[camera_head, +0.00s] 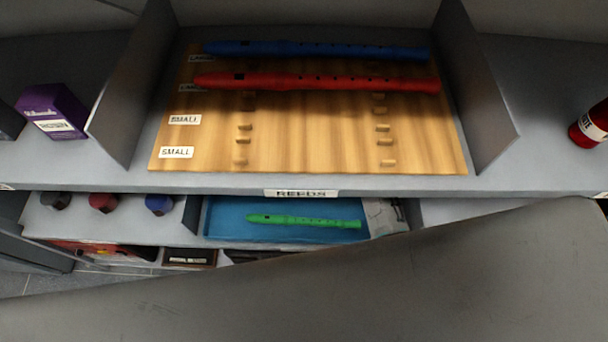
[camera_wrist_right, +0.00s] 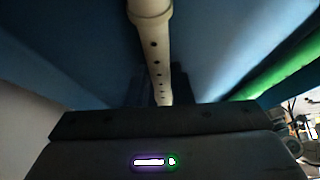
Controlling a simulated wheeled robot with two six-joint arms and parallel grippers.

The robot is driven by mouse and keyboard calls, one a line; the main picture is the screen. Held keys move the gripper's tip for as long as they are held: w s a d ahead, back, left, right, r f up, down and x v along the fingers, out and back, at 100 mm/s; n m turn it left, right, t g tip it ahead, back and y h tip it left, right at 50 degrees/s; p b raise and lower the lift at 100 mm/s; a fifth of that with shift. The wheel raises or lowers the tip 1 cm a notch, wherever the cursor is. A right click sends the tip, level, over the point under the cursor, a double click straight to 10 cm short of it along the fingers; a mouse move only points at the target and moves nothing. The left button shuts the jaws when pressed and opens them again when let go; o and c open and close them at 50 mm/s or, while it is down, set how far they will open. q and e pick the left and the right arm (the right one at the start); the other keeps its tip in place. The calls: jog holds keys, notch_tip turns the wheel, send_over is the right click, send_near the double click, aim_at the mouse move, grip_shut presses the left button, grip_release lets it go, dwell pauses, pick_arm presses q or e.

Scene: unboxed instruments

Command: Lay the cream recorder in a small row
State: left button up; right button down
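The cream recorder (camera_wrist_right: 158,55) shows only in the right wrist view, running lengthwise from the top edge down to my dark right gripper (camera_wrist_right: 160,98). Its lower end lies between or just beyond the fingers, and I cannot tell whether they are clamped on it. The head view shows neither the cream recorder nor either gripper. A wooden rack (camera_head: 310,140) stands on the upper shelf, with two rows labelled SMALL (camera_head: 185,119) at its front. Both small rows are empty, with short wooden pegs at left and right.
A blue recorder (camera_head: 315,49) and a red recorder (camera_head: 320,82) lie in the rack's back rows. Grey dividers flank it. A green recorder (camera_head: 303,220) lies in the blue-lined drawer (camera_head: 225,230) below. A purple box (camera_head: 52,110) and red bottle (camera_head: 590,125) stand aside.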

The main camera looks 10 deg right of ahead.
jog(key=shift+r+p, duration=0.65)
jog(key=shift+p, duration=0.2)
dwell(0.8)
jog(key=shift+r+p, duration=2.25)
jog(key=shift+p, duration=0.1)
